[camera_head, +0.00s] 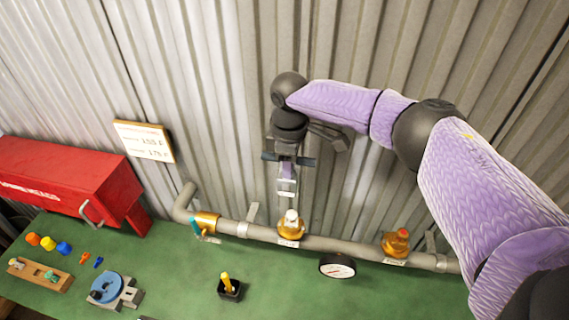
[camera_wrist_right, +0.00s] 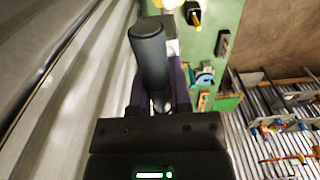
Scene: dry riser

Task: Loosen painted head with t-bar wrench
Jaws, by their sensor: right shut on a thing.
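My right gripper (camera_head: 287,165) is shut on the t-bar wrench, whose dark crossbar (camera_head: 268,157) sticks out to both sides. The wrench's pale lower end (camera_head: 286,188) points down, above the white-topped head and seemingly apart from it. In the right wrist view the dark handle of the wrench (camera_wrist_right: 149,50) stands at the purple fingers of my right gripper (camera_wrist_right: 160,95). The painted head seems to be the white-topped one (camera_head: 292,217) on a brass fitting on the pipe. A second brass fitting with a red top (camera_head: 397,241) is further right. My left gripper is not in view.
A grey pipe (camera_head: 340,246) runs along the corrugated wall above a green bench (camera_head: 180,265). A gauge (camera_head: 337,266) hangs below the pipe. A black holder with a yellow piece (camera_head: 230,288), a blue disc fixture (camera_head: 106,288) and a red cabinet (camera_head: 60,180) are left.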

